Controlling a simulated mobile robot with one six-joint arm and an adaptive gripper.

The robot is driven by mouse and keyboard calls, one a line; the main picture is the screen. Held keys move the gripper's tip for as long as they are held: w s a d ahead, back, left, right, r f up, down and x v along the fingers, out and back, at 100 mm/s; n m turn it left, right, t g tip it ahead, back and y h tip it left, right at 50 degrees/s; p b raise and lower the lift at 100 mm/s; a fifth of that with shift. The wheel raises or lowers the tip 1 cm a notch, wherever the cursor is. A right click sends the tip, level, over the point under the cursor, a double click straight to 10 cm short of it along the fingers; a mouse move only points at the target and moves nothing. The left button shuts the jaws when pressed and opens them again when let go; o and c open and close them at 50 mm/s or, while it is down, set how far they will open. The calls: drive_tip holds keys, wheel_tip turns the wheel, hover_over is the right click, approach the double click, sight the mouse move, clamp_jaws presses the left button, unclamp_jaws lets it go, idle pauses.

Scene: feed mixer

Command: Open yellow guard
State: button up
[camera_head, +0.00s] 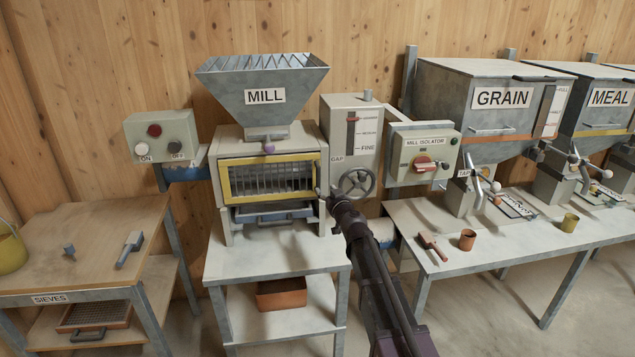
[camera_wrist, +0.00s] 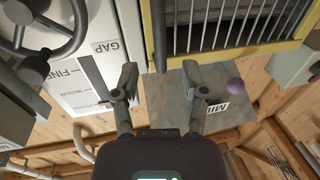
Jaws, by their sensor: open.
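The yellow guard (camera_head: 226,182) is a yellow frame on the front of the mill, shut across a barred opening. It also shows in the wrist view (camera_wrist: 225,55), which looks upside down. A dark upright bar (camera_wrist: 159,38) stands along the guard's side edge, by the gap panel. My gripper (camera_head: 329,197) is at the guard's right side in the head view. In the wrist view its two fingers (camera_wrist: 160,70) are open and apart, with the bar's end in line with the space between them. I cannot tell whether either finger touches it.
The gap handwheel (camera_head: 355,183) is close to the right of my gripper. The mill isolator (camera_head: 423,152) is further right, above a bench with cups. A purple knob (camera_head: 269,148) sits above the guard, and a grey-handled drawer (camera_head: 272,215) lies below it.

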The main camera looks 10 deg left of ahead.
sight(319, 182)
drive_tip(key=shift+x, duration=3.6)
